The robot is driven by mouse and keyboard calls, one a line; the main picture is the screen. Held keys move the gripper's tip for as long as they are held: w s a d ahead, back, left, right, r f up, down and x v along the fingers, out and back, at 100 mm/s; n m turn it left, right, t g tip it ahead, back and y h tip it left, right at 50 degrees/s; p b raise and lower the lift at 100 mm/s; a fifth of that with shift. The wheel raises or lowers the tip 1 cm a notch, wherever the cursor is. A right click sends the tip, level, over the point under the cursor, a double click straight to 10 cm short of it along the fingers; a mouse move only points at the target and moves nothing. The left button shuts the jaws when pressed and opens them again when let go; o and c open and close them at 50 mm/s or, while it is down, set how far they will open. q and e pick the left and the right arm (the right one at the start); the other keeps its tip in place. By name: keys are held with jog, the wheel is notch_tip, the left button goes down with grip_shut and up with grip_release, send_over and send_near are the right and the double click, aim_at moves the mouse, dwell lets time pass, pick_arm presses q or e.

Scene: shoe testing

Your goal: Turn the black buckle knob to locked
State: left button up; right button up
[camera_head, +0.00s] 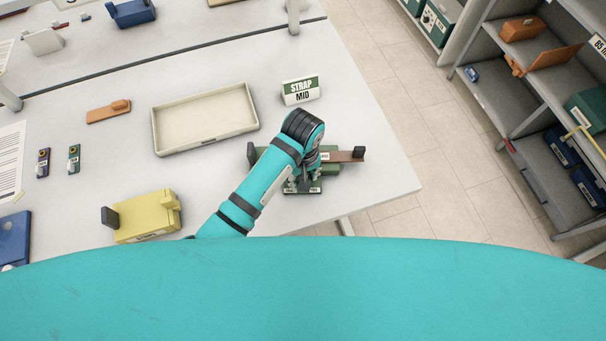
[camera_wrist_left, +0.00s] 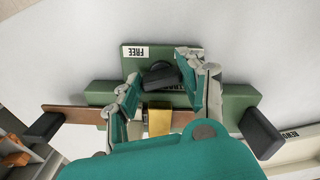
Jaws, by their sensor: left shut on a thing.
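The black buckle knob (camera_wrist_left: 160,77) shows in the left wrist view, on a green plate (camera_wrist_left: 186,50) of the green fixture (camera_wrist_left: 240,93). My left gripper (camera_wrist_left: 162,82) is shut on the knob, one finger on each side. The knob's bar lies slightly tilted across the view. A FREE label (camera_wrist_left: 135,52) is clear at the plate's corner; another label is mostly hidden behind the knob and finger. A gold buckle (camera_wrist_left: 157,120) and brown strap (camera_wrist_left: 75,115) are nearer. In the head view my left gripper (camera_head: 304,183) covers the fixture's middle and hides the knob. My right gripper is not in view.
A STRAP MID sign (camera_head: 300,90) stands behind the fixture, and an empty beige tray (camera_head: 204,146) lies to its left. A yellow block fixture (camera_head: 148,217) stands left of my arm. The table's right edge is close to the fixture; shelves (camera_head: 495,100) stand beyond.

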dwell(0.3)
pick_arm(q)
jog(key=o, duration=1.2)
jog(key=r, duration=0.8)
jog(key=shift+w+r, duration=0.15)
jog(key=shift+w, duration=0.1)
jog(key=shift+s+r, duration=0.15)
jog(key=shift+r, duration=0.8)
jog(key=shift+s+r, duration=0.1)
jog(key=shift+r, duration=0.8)
jog(key=shift+w, duration=0.1)
